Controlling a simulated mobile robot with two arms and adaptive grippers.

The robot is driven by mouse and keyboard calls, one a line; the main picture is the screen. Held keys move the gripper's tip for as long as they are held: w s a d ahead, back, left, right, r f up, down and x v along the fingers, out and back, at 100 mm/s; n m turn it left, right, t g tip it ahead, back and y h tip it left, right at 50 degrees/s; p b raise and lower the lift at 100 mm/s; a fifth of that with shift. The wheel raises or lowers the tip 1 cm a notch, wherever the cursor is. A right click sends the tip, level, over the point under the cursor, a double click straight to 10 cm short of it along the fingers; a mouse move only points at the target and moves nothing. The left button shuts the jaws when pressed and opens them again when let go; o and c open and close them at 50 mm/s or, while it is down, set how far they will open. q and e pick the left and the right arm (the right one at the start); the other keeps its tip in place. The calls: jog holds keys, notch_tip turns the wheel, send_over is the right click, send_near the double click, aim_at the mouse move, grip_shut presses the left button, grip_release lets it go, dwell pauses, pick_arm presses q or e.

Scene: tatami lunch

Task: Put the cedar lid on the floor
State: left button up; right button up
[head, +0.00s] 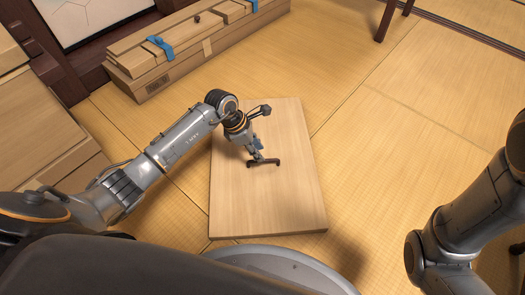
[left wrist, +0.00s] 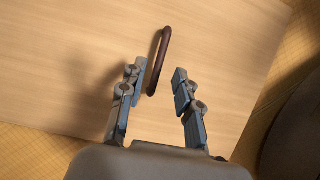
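The cedar lid (head: 285,205) is a pale rectangular wooden board with a dark handle (head: 264,162) near its middle. In the head view it appears to lie flat on the tatami floor. My left gripper (head: 257,153) is low over the board, right at the handle. In the left wrist view, its two blue-padded fingers (left wrist: 157,76) are apart, with the near end of the handle (left wrist: 163,50) between them and the rest reaching beyond the tips. I see no clear contact with the handle. My right gripper is out of view; only part of the right arm shows.
A long wooden chest (head: 200,45) with blue clasps (head: 160,46) stands at the back. Wooden boxes or drawers (head: 35,130) stand at the left. A dark furniture leg (head: 385,18) is at the top right. The tatami (head: 400,110) to the right of the lid is clear.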

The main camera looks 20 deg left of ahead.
pick_arm(q)
jog(key=p+v, duration=0.3)
jog(key=v, duration=0.4)
